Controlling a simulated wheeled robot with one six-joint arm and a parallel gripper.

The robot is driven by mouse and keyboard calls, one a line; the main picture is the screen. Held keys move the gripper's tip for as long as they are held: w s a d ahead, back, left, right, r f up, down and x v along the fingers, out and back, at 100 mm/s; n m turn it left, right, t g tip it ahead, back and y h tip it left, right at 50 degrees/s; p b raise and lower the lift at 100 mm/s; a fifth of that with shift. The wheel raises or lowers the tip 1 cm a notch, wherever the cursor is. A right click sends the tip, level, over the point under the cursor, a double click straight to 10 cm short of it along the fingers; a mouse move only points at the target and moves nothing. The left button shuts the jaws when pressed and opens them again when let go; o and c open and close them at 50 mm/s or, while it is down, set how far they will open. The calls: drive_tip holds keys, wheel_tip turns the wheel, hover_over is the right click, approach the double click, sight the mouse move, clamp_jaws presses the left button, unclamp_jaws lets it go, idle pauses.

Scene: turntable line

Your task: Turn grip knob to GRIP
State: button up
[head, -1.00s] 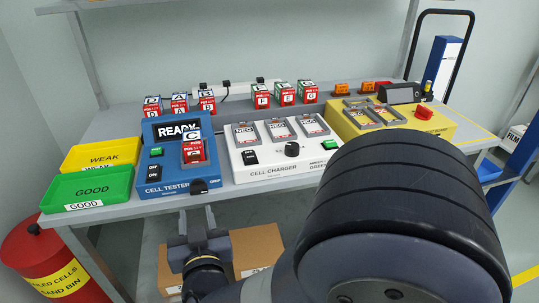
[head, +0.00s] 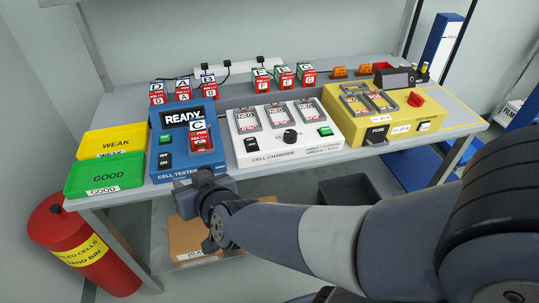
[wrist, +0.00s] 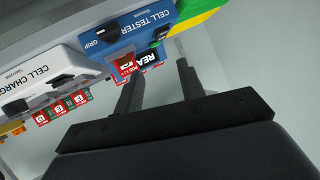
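The blue cell tester (head: 165,172) stands at the front of the bench with its screen reading READY. A red, white and blue cell marked C (head: 200,135) sits in its slot. The black grip knob (wrist: 107,34), beside the word GRIP, shows on the tester's front face in the wrist view, which is upside down. In the head view my gripper (head: 207,184) is in front of the tester's lower right corner and covers the knob. In the wrist view my gripper (wrist: 160,67) has its two fingers apart with nothing between them, and the knob is beyond them, untouched.
The white cell charger (head: 285,150) stands right of the tester and the yellow unit (head: 345,132) further right. Green GOOD (head: 103,178) and yellow WEAK (head: 112,143) trays are left. A red bin (head: 95,255) stands on the floor. Open space lies before the bench.

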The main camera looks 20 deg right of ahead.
drive_tip(key=s+d+r+g+h+p, duration=0.4)
drive_tip(key=s+d+r+g+p, duration=0.3)
drive_tip(key=s+d+r+p, duration=0.4)
drive_tip(key=d+p, duration=0.2)
drive_tip(key=shift+s+d+g+p, duration=0.2)
drive_tip(key=shift+s+g+p, duration=0.1)
drive_tip(key=shift+g, duration=0.1)
idle(0.5)
drive_tip(key=w+a+f+t+y+b, duration=0.4)
drive_tip(key=w+a+f+t+b, duration=0.2)
drive_tip(key=w+a+f+b, duration=0.2)
drive_tip(key=w+a+b, duration=0.2)
drive_tip(key=a+b, duration=0.1)
drive_tip(key=a, duration=0.1)
drive_tip(key=shift+f, duration=0.4)
drive_tip(key=shift+r, duration=0.15)
